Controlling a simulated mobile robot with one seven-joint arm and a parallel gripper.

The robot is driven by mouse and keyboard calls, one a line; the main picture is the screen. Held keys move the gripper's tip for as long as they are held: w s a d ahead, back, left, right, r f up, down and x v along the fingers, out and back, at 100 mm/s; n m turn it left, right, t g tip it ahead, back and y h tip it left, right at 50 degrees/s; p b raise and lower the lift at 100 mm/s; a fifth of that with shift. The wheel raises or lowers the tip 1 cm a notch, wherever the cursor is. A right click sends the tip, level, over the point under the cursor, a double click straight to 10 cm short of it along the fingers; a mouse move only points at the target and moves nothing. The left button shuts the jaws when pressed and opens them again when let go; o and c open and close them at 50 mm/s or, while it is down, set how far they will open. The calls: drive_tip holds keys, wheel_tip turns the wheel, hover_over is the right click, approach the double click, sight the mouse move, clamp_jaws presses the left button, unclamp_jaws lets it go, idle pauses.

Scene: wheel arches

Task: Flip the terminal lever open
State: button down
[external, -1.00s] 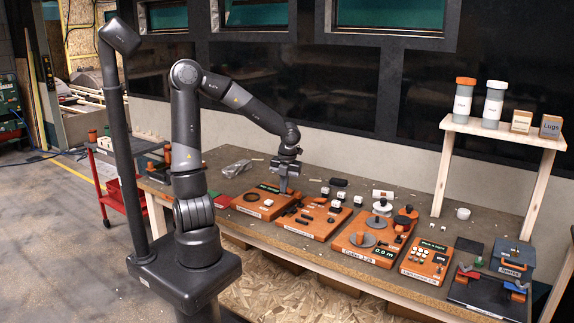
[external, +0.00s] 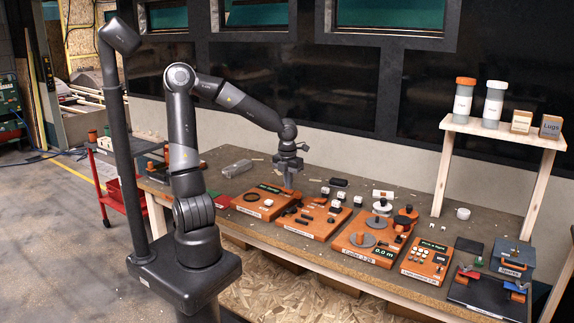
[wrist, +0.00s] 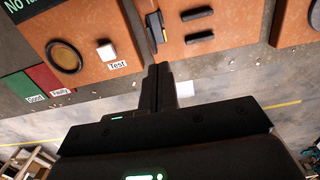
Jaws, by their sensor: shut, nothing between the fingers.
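My gripper (external: 289,184) is shut and empty above the back left part of the second orange board (external: 316,232). In the wrist view its closed fingers (wrist: 160,72) point toward the near edge of that board (wrist: 225,30). A narrow dark lever-like part with a pale tip (wrist: 154,27) stands at the board's left edge, just beyond the fingertips; it looks like the terminal lever. I cannot tell whether the fingers touch it or how far it is turned. Two black bars (wrist: 198,13) lie to its right.
Left of it is an orange test board with a round ring (wrist: 64,57) and a white Test button (wrist: 106,51). Green and red pads (wrist: 22,92) lie farther left. More boards, including one with a grey disc (external: 362,240), stand to the right. A wooden shelf (external: 500,130) rises behind.

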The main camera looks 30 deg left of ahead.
sight(299, 191)
wheel_tip(299, 191, down, 8)
drive_tip(key=shift+w+r, duration=0.1)
drive_tip(key=shift+w, duration=0.35)
drive_tip(key=shift+w+r, duration=0.3)
drive_tip(key=shift+w, duration=0.55)
drive_tip(key=shift+w+r, duration=0.25)
drive_tip(key=shift+w, duration=0.55)
drive_tip(key=shift+w+r, duration=0.1)
drive_tip(key=w+g, duration=0.1)
drive_tip(key=g, duration=0.2)
drive_tip(key=shift+w+d+r, duration=0.1)
drive_tip(key=shift+w+r, duration=0.3)
drive_tip(key=w+g, duration=0.2)
drive_tip(key=g, duration=0.1)
drive_tip(key=w+g, duration=0.1)
drive_tip(key=shift+w+r, duration=0.15)
drive_tip(key=shift+r, duration=0.3)
drive_tip(key=shift+r, duration=0.7)
